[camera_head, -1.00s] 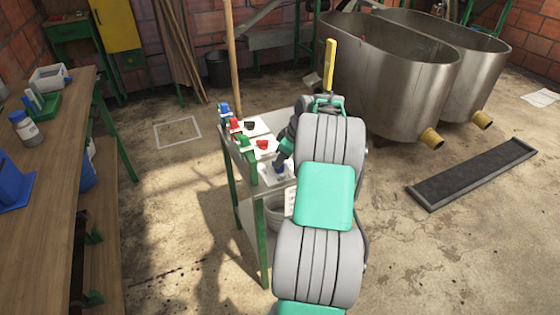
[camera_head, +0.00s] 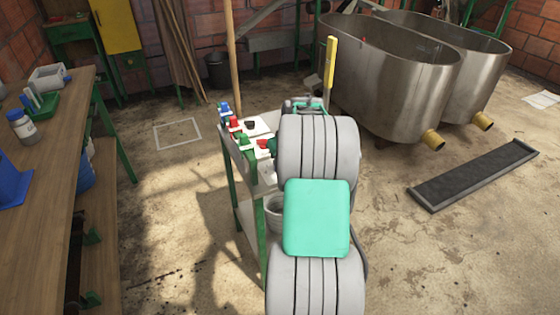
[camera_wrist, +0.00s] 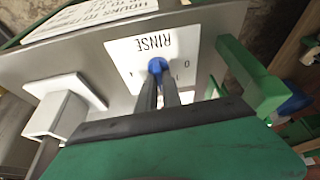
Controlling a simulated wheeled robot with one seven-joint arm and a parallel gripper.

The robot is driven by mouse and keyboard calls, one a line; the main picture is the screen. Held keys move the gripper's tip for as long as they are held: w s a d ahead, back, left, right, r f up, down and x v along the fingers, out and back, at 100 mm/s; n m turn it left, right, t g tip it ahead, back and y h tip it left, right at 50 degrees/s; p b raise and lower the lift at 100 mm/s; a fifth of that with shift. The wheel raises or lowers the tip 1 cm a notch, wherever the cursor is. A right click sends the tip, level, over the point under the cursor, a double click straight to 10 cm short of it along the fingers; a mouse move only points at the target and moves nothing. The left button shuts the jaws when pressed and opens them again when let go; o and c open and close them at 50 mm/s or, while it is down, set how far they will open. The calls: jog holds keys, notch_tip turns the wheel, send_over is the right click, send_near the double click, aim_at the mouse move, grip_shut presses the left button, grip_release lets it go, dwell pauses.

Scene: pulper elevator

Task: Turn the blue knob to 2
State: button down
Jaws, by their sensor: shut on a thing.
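The blue knob (camera_wrist: 157,65) sits on a white plate (camera_wrist: 125,55) lettered RINSE, with small numerals beside the knob, in the wrist view. The fingers of my gripper (camera_wrist: 158,80) are shut on the blue knob. The numeral that the knob points to cannot be made out. In the head view my arm hides this knob and my gripper at the green-legged cart (camera_head: 238,205).
Red (camera_head: 234,122) and black (camera_head: 249,125) knobs stand on the cart's top. A green block (camera_wrist: 250,75) and a white block (camera_wrist: 62,107) flank the plate. A wooden bench (camera_head: 75,140) is at left, steel tanks (camera_head: 385,85) at back right.

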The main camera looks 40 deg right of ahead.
jog(key=shift+m, duration=0.3)
jog(key=c, duration=1.5)
grip_release()
jog(key=v, duration=0.8)
jog(key=shift+a, duration=0.1)
